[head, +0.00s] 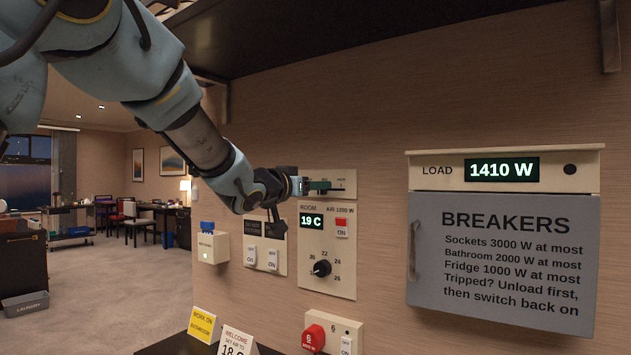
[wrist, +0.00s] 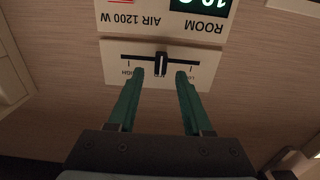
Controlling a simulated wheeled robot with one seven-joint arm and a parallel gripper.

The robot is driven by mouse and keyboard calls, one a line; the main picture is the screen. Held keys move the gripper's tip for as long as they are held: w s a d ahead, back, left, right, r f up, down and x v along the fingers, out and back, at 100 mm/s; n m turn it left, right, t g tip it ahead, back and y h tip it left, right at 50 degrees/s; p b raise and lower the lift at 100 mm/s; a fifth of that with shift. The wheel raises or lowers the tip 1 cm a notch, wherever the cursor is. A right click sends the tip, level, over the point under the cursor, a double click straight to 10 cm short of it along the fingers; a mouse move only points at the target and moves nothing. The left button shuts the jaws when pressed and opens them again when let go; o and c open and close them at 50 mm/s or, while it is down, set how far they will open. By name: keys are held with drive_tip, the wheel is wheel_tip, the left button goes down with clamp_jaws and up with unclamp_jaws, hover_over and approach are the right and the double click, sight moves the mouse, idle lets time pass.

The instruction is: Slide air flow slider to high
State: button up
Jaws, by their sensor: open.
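The air flow slider panel is a small cream plate (head: 347,177) above the room thermostat in the head view. In the wrist view, which shows it upside down, the plate (wrist: 202,56) has a dark horizontal slot. The dark slider knob (wrist: 160,63) stands near the middle of the slot. The HIGH mark is at the left end in the wrist view. My gripper (wrist: 160,74) is open, with its green fingertips on either side of the knob. I cannot tell whether they touch it. In the head view my gripper (head: 318,187) hides part of the plate.
The thermostat panel (head: 341,251) with a dial and 19 C display is just below the slider. White switches (head: 261,257) are to its left. A grey breaker box (head: 500,260) juts out at right. A dark shelf (head: 400,30) overhangs above.

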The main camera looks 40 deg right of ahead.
drive_tip(key=shift+w+d, duration=0.1)
drive_tip(key=shift+d, duration=0.35)
clamp_jaws()
drive_tip(key=shift+f, duration=0.1)
idle(1.1)
